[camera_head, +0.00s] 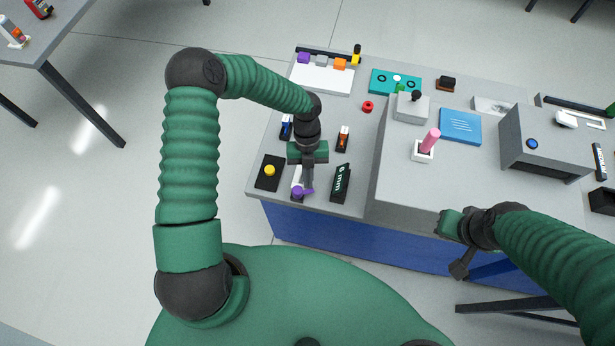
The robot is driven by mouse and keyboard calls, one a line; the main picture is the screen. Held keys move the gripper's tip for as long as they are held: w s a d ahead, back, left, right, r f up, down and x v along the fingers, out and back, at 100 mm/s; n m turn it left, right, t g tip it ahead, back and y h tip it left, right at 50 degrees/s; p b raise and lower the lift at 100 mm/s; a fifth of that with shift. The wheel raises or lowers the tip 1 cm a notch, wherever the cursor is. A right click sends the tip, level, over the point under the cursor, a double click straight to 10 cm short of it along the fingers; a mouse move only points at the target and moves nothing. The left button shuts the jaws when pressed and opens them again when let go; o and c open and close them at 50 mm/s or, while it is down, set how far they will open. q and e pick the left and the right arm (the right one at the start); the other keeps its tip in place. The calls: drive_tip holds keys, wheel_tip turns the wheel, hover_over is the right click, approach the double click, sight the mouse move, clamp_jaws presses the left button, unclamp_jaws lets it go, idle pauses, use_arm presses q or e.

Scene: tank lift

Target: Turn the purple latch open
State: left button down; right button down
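The purple latch (302,192) is a small purple piece on a white base near the front left edge of the grey table. My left gripper (306,181) is right above it, pointing down, and covers part of the latch and its base. I cannot tell whether its fingers touch the latch, or whether they are open or shut. My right gripper (455,250) hangs in front of the table's front side, away from the latch. Its fingers are too unclear to read.
A black block with a yellow knob (270,171) stands left of the latch, and a black box marked 6 mm (341,182) stands right. Behind are a blue switch (286,127) and an orange switch (343,138). A raised grey box (400,185) carries a pink handle (430,140).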

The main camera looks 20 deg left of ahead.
use_arm(q)
drive_tip(key=shift+s+d+m+y, duration=0.2)
drive_tip(key=shift+d+m+y, duration=0.15)
drive_tip(key=shift+m, duration=0.75)
drive_tip(key=shift+d, duration=0.1)
idle(2.0)
drive_tip(key=shift+s+p, duration=0.15)
drive_tip(key=shift+p, duration=0.25)
